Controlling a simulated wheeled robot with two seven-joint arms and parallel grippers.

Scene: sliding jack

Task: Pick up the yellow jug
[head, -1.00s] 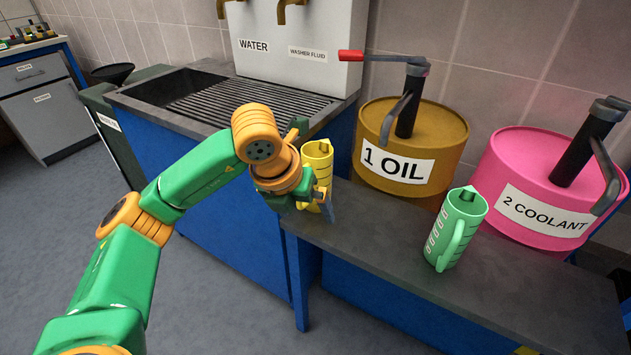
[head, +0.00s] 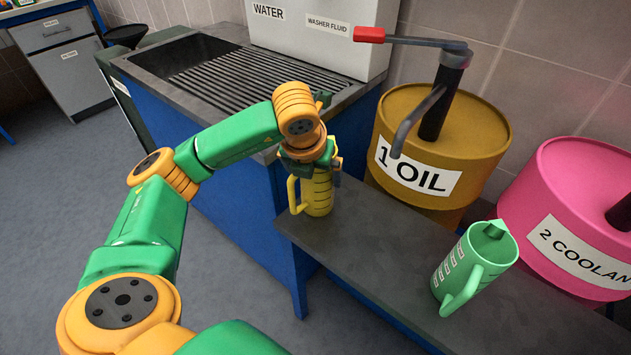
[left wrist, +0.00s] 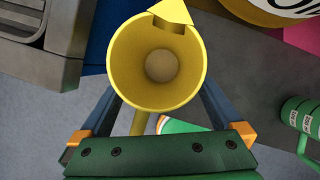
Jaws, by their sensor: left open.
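The yellow jug (head: 319,193) stands upright on the grey bench at its left end, its handle toward the left in the head view. In the left wrist view I look down into the open mouth of the yellow jug (left wrist: 158,62), with its spout at the top and handle toward me. My left gripper (head: 312,165) is above and around the jug's upper part, hiding its rim in the head view. The gripper is open, with one blue-grey finger on each side of the jug. I cannot tell whether the fingers touch it. My right gripper is not in view.
A green jug (head: 470,268) stands on the grey bench (head: 385,235) to the right. Behind are an oil drum (head: 450,125) with a pump lever and a pink coolant drum (head: 575,190). A sink with a grate (head: 255,90) lies left of the bench.

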